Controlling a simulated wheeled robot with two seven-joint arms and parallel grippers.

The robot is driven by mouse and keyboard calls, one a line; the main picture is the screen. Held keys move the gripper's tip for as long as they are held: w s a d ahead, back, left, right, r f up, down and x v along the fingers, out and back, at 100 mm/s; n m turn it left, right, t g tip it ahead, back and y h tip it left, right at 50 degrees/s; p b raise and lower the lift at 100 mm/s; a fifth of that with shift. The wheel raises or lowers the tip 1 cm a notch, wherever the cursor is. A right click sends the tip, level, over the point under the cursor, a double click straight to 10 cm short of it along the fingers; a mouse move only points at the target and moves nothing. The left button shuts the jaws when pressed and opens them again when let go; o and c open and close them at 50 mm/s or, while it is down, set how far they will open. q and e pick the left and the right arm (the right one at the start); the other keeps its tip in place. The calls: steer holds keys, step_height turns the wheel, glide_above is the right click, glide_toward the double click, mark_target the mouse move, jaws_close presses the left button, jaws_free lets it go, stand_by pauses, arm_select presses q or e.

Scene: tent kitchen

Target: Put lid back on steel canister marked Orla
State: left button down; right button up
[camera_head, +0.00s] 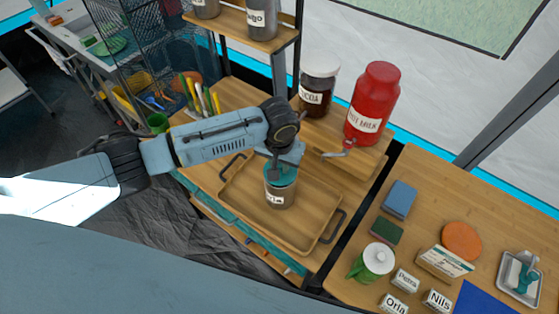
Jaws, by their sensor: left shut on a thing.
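A small steel canister (281,198) stands upright in the wooden tray (240,205). Its white label is partly readable and ends in what looks like "la". A teal lid (284,174) is at the canister's mouth, between my left gripper and the canister. My left gripper (277,169) is over the canister, pointing down, and is shut on the teal lid. I cannot tell whether the lid touches the rim all round. The gripper hides part of the lid's top. My right gripper is not in view.
A cocoa jar (318,88) and a red milk canister (373,103) stand behind the tray. The right table holds a green-and-white pot (373,261), an orange disc (461,241) and name blocks, one marked Orla (394,303). The tray around the canister is clear.

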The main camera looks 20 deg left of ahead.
arm_select(q)
steer(key=shift+s+p, duration=0.1)
steer(key=shift+p, duration=0.85)
stand_by(1.1)
steer(key=shift+f+p, duration=0.15)
steer(key=shift+p, duration=0.15)
stand_by(0.7)
stand_by(0.8)
steer(key=c, duration=0.7)
jaws_free()
steer(key=shift+r, duration=3.45)
jaws_close()
